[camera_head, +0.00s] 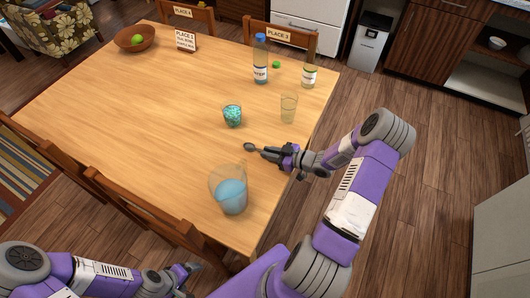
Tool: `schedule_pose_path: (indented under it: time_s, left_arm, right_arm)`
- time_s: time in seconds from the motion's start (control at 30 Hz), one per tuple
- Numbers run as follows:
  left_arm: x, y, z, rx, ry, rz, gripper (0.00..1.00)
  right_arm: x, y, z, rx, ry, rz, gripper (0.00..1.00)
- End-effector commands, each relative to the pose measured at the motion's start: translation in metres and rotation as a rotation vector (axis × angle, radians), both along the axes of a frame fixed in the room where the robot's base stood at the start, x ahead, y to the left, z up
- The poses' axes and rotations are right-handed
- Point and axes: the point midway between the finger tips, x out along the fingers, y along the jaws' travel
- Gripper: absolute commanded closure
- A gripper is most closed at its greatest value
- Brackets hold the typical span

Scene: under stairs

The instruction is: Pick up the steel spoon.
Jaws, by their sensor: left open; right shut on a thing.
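The steel spoon (251,147) shows its bowl end over the table's right part, pointing left from my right gripper. My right gripper (271,152) is shut on the spoon, with the handle mostly hidden between the fingers. I cannot tell whether the spoon touches the tabletop. My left gripper (190,268) is open and empty at the bottom of the view, low beside the near chair, away from the spoon.
The wooden table (120,110) has a wide clear middle and left. A pitcher with blue liquid (229,194) stands below the spoon. A teal patterned cup (233,116), a glass (289,108), a water bottle (261,62) and a jar (309,76) stand above it.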

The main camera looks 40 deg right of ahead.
Motion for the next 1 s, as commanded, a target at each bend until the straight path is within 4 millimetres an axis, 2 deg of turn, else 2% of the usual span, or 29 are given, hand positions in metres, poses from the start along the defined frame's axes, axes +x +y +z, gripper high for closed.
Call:
schedule_pose_path:
  time_s: [0.23, 0.33, 0.47, 0.7, 0.83, 1.0]
  left_arm:
    - [0.0, 0.0, 0.0, 0.0, 0.0, 0.0, 0.17]
    - [0.0, 0.0, 0.002, 0.0, 0.0, 0.0, 0.17]
    - [0.0, 0.0, 0.01, 0.0, 0.0, 0.0, 0.17]
    - [0.0, 0.0, 0.027, 0.0, 0.0, 0.0, 0.17]
    - [0.0, 0.0, 0.032, 0.0, 0.0, 0.0, 0.17]
    - [0.0, 0.0, 0.033, 0.0, 0.0, 0.0, 0.17]
  right_arm:
    - [0.0, 0.0, 0.0, 0.0, 0.0, -0.001, 1.0]
    - [0.0, 0.0, 0.006, -0.002, -0.001, 0.0, 1.0]
    - [0.0, -0.001, 0.028, -0.005, -0.002, 0.001, 1.0]
    - [0.0, 0.0, 0.077, -0.004, -0.001, 0.0, 1.0]
    - [0.0, -0.001, 0.093, -0.002, -0.001, 0.0, 1.0]
    - [0.0, 0.0, 0.101, -0.001, 0.0, 0.0, 1.0]
